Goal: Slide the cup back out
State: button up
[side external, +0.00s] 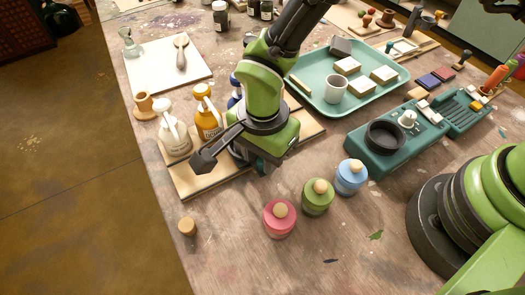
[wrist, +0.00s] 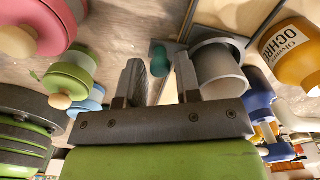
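A grey cup (wrist: 220,68), open toward my gripper, shows in the wrist view close beside the right-hand finger; I cannot tell if they touch. It stands close to the ochre bottle (wrist: 294,55). My gripper (wrist: 158,82) has its two fingers apart, with a gap and nothing clearly held between them. A small teal piece (wrist: 182,60) shows near the fingertips. In the side view, my wrist hangs low over the front of the wooden board (side external: 196,186) and hides the fingertips and this cup. Another pale cup (side external: 335,89) stands on the teal tray (side external: 311,94).
White and ochre (side external: 208,118) pump bottles stand on the board left of my wrist, with a blue one (side external: 235,92) behind. Pink (side external: 280,219), green (side external: 317,197) and blue (side external: 351,177) lidded jars stand in front. A teal stand (side external: 372,155) is right. The front left table is mostly clear.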

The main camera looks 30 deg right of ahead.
grip_shut()
jog(key=d, duration=1.2)
jog(key=shift+d, duration=0.2)
grip_release()
jog(key=shift+r, duration=0.1)
notch_tip(320, 180, up, 10)
